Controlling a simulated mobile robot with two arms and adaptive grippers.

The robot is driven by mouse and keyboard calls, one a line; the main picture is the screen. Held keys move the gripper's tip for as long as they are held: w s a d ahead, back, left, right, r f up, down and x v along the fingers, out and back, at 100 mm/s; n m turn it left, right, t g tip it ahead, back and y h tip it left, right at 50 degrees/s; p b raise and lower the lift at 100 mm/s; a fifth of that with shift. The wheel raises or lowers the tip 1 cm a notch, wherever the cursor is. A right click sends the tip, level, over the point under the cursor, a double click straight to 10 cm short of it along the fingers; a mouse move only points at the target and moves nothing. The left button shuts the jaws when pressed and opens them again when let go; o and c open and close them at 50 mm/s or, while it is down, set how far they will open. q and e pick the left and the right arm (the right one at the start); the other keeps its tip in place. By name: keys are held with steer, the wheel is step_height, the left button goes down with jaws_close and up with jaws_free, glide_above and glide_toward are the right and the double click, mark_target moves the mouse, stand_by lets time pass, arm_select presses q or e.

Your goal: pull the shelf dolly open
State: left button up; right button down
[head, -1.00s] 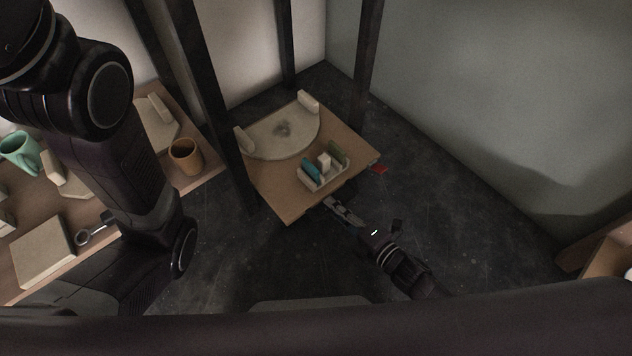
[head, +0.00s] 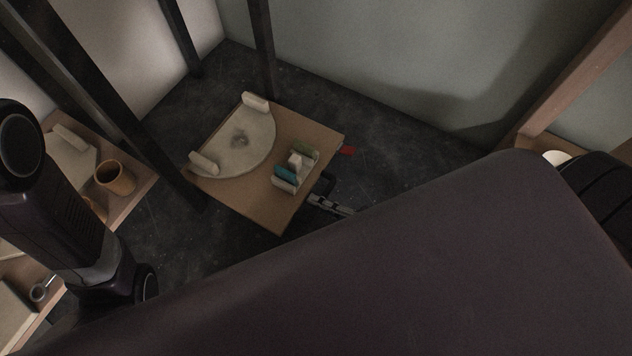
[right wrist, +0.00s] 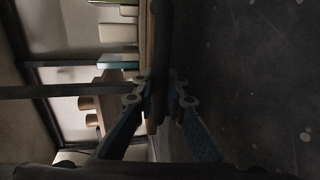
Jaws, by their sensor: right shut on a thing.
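The shelf dolly (head: 262,196) is a low wooden board on the dark floor, in the middle of the head view. My right gripper (head: 318,201) is at the board's near right edge. In the right wrist view its two fingers (right wrist: 158,104) are closed around a dark bar-like handle (right wrist: 161,50) beside the board's edge. My left arm shows at the left, its gripper out of view. My own dark body hides much of the right arm.
Dark posts (head: 262,50) stand behind and left of the dolly. Open floor (head: 400,140) lies to the right, before the wall.

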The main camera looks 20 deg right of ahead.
steer(key=c, duration=2)
jaws_free()
steer(key=shift+o, duration=0.2)
steer(key=v, duration=0.7)
steer(key=shift+s+d, duration=0.15)
steer(key=shift+s, duration=0.1)
steer(key=shift+s, duration=0.1)
